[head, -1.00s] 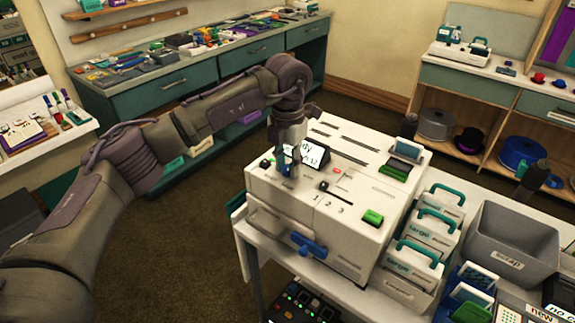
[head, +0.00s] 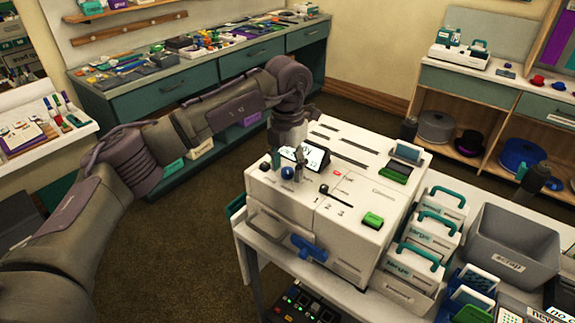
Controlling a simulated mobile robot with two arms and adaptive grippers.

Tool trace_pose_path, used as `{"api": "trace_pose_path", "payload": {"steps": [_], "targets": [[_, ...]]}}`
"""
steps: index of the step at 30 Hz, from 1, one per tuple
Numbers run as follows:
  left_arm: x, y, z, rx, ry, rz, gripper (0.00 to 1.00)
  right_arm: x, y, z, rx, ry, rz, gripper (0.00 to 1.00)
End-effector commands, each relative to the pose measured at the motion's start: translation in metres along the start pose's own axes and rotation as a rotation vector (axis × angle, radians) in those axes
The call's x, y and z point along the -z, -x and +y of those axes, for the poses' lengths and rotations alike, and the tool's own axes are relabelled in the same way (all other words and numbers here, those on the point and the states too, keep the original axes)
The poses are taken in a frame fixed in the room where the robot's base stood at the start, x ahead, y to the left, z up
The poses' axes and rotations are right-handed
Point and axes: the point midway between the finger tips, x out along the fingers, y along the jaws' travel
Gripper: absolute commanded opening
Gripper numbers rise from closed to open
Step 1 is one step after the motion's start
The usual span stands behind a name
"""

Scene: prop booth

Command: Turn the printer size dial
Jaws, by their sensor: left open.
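The white printer (head: 300,212) stands on a white table in the middle of the head view. Its top carries a small tilted display (head: 316,160), partly hidden by my gripper. A black pointer-like control (head: 323,189) sits above the printed marks 1, 2 and 3; it looks like the size dial. A blue ball knob (head: 287,173) and a small black knob (head: 265,165) are left of it. My left gripper (head: 287,160) points down over the printer's left side by the display, open. It is left of the dial and apart from it; its fingertips are small and hard to make out.
A green button (head: 372,220) is on the printer's front right, and a blue handle (head: 308,248) sticks out in front. Several white boxes with teal handles (head: 418,260) and a grey bin (head: 512,240) stand right of the printer. Open floor lies to the left.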

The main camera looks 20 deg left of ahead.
Motion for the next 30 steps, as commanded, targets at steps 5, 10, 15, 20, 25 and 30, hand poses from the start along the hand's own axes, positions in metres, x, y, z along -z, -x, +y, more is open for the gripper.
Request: {"api": "trace_pose_path", "payload": {"steps": [5, 10, 15, 20, 25, 30], "targets": [[-0.001, 0.010, 0.000, 0.000, -0.001, -0.002, 0.56, 0.000, 0.000, -0.001, 0.001, 0.000, 0.000, 0.40], [-0.001, 0.041, 0.000, 0.000, 0.000, -0.005, 0.56, 0.000, 0.000, 0.000, 0.000, 0.000, 0.000, 0.40], [-0.001, 0.078, 0.000, 0.000, 0.000, -0.004, 0.56, 0.000, 0.000, 0.000, 0.000, 0.000, 0.000, 0.40], [-0.001, 0.104, 0.000, 0.000, 0.000, -0.002, 0.56, 0.000, 0.000, 0.000, 0.000, 0.000, 0.000, 0.40], [0.000, 0.118, 0.000, 0.001, 0.000, 0.000, 0.56, 0.000, 0.000, 0.000, 0.000, 0.000, 0.000, 0.40], [0.000, 0.120, 0.000, 0.000, 0.000, 0.000, 0.56, 0.000, 0.000, 0.000, 0.000, 0.000, 0.000, 0.40]]}}
